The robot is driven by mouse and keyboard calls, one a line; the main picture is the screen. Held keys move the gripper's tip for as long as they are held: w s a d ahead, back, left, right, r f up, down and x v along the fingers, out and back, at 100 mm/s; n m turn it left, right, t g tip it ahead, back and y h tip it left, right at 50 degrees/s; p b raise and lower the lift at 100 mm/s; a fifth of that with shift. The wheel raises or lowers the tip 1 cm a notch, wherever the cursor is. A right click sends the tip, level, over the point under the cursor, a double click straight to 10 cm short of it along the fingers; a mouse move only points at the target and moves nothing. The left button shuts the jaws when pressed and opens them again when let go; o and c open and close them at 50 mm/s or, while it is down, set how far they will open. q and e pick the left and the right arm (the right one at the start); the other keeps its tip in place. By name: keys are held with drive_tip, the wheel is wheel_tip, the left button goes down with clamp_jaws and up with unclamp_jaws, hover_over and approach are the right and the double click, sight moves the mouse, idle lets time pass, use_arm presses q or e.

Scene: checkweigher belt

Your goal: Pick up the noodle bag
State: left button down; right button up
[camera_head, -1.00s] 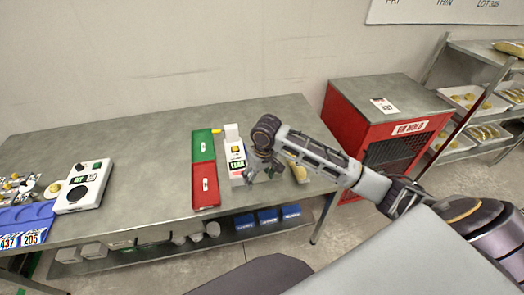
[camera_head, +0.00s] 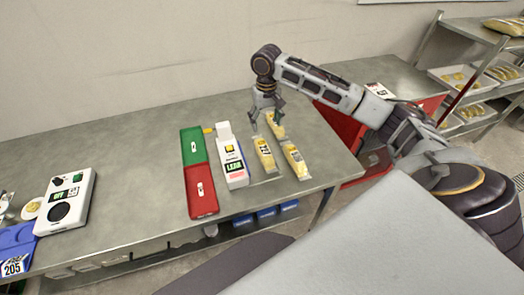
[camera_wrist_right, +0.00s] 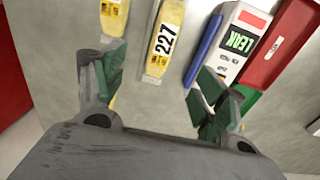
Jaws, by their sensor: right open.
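Three yellow noodle bags lie on the grey table to the right of the leak tester. A third bag (camera_head: 277,126) lies farther back, partly hidden by my right gripper (camera_head: 266,115). My right gripper is open and points down above the table by this back bag. Its spread fingers also show in the wrist view (camera_wrist_right: 160,88). My left gripper is out of view.
The white leak tester (camera_head: 233,168) reads LEAK. Beside it is a green and red tray (camera_head: 202,195). A white control box (camera_head: 66,200) is at the far left. A red cabinet (camera_head: 340,125) and a shelf rack stand right of the table.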

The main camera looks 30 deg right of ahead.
hover_over(264, 148)
drive_tip(key=shift+d+f, duration=0.2)
drive_tip(key=shift+f, duration=1.95)
drive_tip(key=shift+d+f, duration=0.15)
drive_tip(key=shift+f, duration=2)
use_arm(q)
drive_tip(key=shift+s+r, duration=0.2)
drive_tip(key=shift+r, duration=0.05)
drive_tip(key=shift+p, duration=0.3)
use_arm(e)
drive_tip(key=shift+f, duration=0.1)
drive_tip(key=shift+a+f, duration=0.2)
drive_tip(key=shift+f, duration=0.35)
drive_tip(key=shift+w+a+f+p, duration=0.1)
drive_tip(key=shift+f+p, duration=0.3)
drive_tip(key=shift+f, duration=1.55)
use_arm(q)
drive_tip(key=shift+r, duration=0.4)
use_arm(e)
drive_tip(key=shift+c, duration=0.3)
